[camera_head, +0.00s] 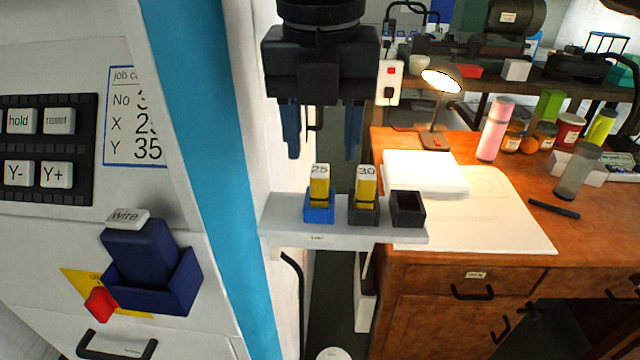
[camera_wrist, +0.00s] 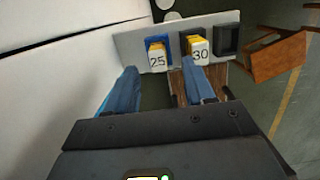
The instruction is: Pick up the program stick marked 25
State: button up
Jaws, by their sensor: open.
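The program stick marked 25 (camera_head: 319,186) is yellow with a white top label and stands upright in a blue holder (camera_head: 318,213) on a small grey shelf. It also shows in the wrist view (camera_wrist: 157,58). The stick marked 30 (camera_head: 366,186) looks alike and stands just right of it in a dark holder (camera_head: 363,214). My gripper (camera_head: 322,145) is open and empty, with its blue fingers pointing down above the shelf. In the wrist view the 25 stick lies between the lines of the two fingers, and the 30 stick is near the right finger. Neither stick is touched.
An empty black holder (camera_head: 407,209) sits at the right end of the shelf (camera_head: 285,222). A wall panel with a blue stripe (camera_head: 205,150) rises left of it. A wooden desk (camera_head: 430,270) with papers, a lamp (camera_head: 440,85) and bottles stands to the right.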

aim_at(320, 170)
jog(key=f, duration=0.2)
jog(key=f+p, duration=0.1)
jog(key=f, duration=0.2)
jog(key=shift+w+a+f, duration=0.1)
jog(key=shift+w+f, duration=0.2)
jog(key=shift+f, duration=0.05)
jog(key=shift+c, duration=0.3)
grip_shut()
jog(key=shift+r, duration=0.1)
